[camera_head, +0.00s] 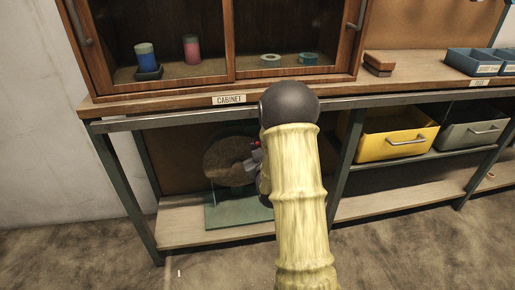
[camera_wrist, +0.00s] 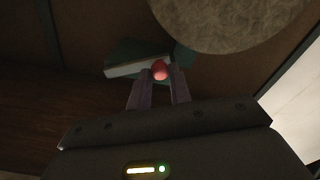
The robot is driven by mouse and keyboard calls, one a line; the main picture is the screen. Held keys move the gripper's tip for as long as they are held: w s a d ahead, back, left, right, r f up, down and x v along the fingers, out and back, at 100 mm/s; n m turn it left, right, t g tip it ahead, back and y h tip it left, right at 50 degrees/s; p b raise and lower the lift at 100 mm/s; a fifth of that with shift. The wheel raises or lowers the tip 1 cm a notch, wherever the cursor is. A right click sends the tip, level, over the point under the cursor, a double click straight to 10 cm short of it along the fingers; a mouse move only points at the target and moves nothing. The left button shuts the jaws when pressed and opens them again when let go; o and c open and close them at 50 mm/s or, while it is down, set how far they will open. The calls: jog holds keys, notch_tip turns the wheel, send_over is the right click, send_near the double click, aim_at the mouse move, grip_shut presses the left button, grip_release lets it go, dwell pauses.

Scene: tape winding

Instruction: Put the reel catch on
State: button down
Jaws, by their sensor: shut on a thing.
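The round brown reel (camera_head: 230,161) stands upright on a green base (camera_head: 235,214) on the low shelf; it also shows as a pale disc at the top of the wrist view (camera_wrist: 230,18). My gripper (camera_wrist: 159,76) is shut on a small red knob (camera_wrist: 160,69), seemingly the reel catch, beside the reel. The red knob also shows in the head view (camera_head: 256,143) at the reel's right edge. A pale bar (camera_wrist: 122,70) and a dark green part lie behind the knob. My arm hides the right of the reel stand; I cannot tell the catch's position.
The bench edge (camera_head: 180,119) runs above the reel, and a green leg (camera_head: 125,196) stands to its left. A cabinet (camera_head: 228,99) stands on the bench. A yellow drawer (camera_head: 400,150) is to the right. The low shelf (camera_head: 180,222) is bare at left.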

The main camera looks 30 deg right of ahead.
jog(key=shift+d+f+n, duration=0.15)
jog(key=shift+f+n, duration=0.05)
jog(key=shift+n, duration=0.2)
jog(key=c, duration=1.3)
grip_release()
jog(key=shift+s, duration=0.1)
